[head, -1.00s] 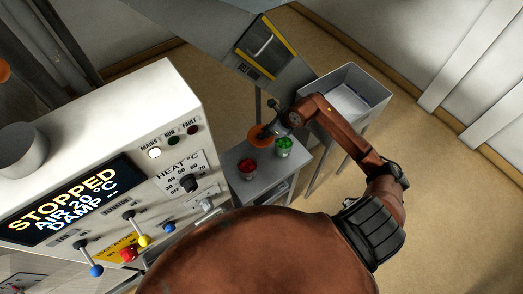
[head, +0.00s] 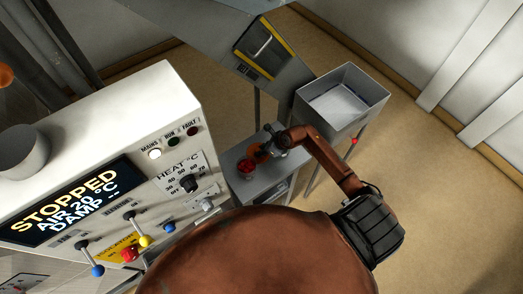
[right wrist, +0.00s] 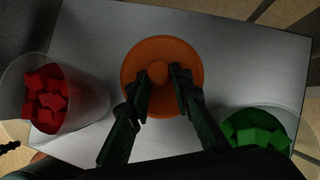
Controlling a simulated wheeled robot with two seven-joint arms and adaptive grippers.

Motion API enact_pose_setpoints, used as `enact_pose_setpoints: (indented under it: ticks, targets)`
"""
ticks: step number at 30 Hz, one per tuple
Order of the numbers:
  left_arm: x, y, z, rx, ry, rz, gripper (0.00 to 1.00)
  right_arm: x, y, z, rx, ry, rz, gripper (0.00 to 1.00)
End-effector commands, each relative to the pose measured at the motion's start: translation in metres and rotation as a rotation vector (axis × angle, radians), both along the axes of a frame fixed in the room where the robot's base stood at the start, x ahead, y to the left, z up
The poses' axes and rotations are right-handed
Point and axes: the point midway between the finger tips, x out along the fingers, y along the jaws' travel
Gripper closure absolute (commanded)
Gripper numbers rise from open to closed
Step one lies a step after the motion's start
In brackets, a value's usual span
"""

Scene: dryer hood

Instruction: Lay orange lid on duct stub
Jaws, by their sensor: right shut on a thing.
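The orange lid (head: 258,154) is a round disc with a knob, over the small grey table between the two cups. In the right wrist view the lid (right wrist: 188,49) shows whole from above. My right gripper (head: 272,148) is shut on its knob, with a fingertip at each side in the right wrist view (right wrist: 160,75). I cannot tell whether the lid touches the table. The duct stub, a grey upright cylinder (head: 22,150), stands on the machine at the far left, well away from the lid. My left gripper is not in view.
A clear cup of red cubes (head: 246,169) and one of green cubes (right wrist: 256,129) flank the lid on the table (right wrist: 220,45). The control cabinet (head: 150,105) with levers stands left. A grey bin (head: 365,110) and a chute (head: 205,30) lie beyond.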

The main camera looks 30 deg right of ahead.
Motion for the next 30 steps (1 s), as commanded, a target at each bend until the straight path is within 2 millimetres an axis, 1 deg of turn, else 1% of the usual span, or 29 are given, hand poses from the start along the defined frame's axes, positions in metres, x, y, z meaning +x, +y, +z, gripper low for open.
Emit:
enact_pose_setpoints:
  ticks: [3,8,9,12,20,23,26,30]
  targets:
    - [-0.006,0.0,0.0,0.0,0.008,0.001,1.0,0.0,0.0,0.001,0.0,0.0,0.0,0.99]
    - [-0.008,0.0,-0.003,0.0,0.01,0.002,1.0,0.0,-0.001,-0.003,0.0,0.0,0.0,0.99]
    - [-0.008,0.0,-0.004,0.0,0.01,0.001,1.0,0.0,0.0,-0.003,0.0,0.0,-0.001,0.8]
    - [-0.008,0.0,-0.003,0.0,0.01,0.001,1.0,0.0,0.0,-0.002,0.0,0.0,-0.001,0.73]
    - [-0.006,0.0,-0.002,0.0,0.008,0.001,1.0,0.0,0.0,-0.001,0.001,-0.001,-0.001,0.73]
    - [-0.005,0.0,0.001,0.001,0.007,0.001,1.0,0.0,-0.001,0.003,0.0,-0.001,-0.001,0.73]
    - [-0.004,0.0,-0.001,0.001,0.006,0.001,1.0,-0.007,-0.006,0.013,-0.003,-0.002,-0.001,0.73]
    - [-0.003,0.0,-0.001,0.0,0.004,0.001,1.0,-0.02,-0.013,0.037,-0.005,-0.003,0.001,0.73]
